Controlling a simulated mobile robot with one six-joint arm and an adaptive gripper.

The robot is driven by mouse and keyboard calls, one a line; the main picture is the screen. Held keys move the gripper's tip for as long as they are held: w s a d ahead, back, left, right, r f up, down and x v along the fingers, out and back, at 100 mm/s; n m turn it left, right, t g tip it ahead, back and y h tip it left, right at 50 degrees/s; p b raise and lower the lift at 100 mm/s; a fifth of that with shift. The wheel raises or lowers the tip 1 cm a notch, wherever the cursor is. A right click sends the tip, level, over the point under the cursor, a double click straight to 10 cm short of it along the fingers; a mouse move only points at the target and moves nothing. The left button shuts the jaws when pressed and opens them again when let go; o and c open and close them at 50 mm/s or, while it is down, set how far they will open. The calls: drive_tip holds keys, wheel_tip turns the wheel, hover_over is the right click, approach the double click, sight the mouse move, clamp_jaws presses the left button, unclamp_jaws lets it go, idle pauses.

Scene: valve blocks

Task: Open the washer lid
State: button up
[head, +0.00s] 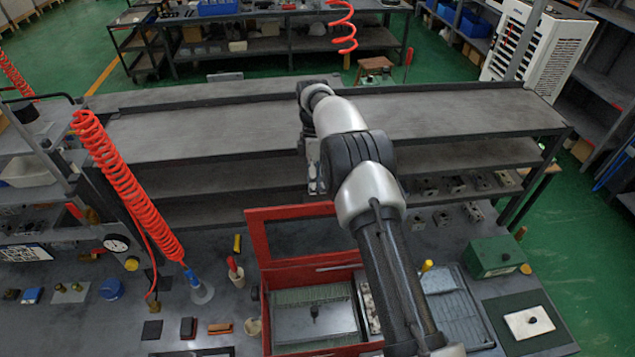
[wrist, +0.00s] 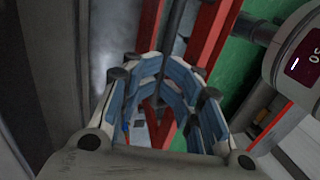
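The washer is a red box (head: 364,347) on the bench, with a pale tray and greenish mesh inside. Its lid, a red frame (head: 258,240) around a dark pane, stands raised at the back, and the inside is uncovered. My gripper (head: 314,180) is near the lid's top edge, mostly hidden behind my arm. In the wrist view my gripper (wrist: 167,80) has its blue-padded fingers apart, with a gap between them. Red bars (wrist: 208,42) show beyond and beside the fingers. Contact with the lid cannot be told.
A shelf rack (head: 215,135) stands behind the washer. A red coiled hose (head: 130,190) hangs at the left. A green box (head: 493,257) and a grey tray (head: 457,310) lie to the right. A device with a dark display (wrist: 303,60) is close at the wrist view's right.

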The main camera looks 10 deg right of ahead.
drive_tip(key=shift+o, duration=0.7)
drive_tip(key=shift+x, duration=0.95)
drive_tip(key=shift+r, duration=0.15)
drive_tip(key=shift+w+r, duration=0.1)
drive_tip(key=shift+r, duration=0.15)
wheel_tip(320, 180, up, 10)
drive_tip(key=shift+f, duration=0.1)
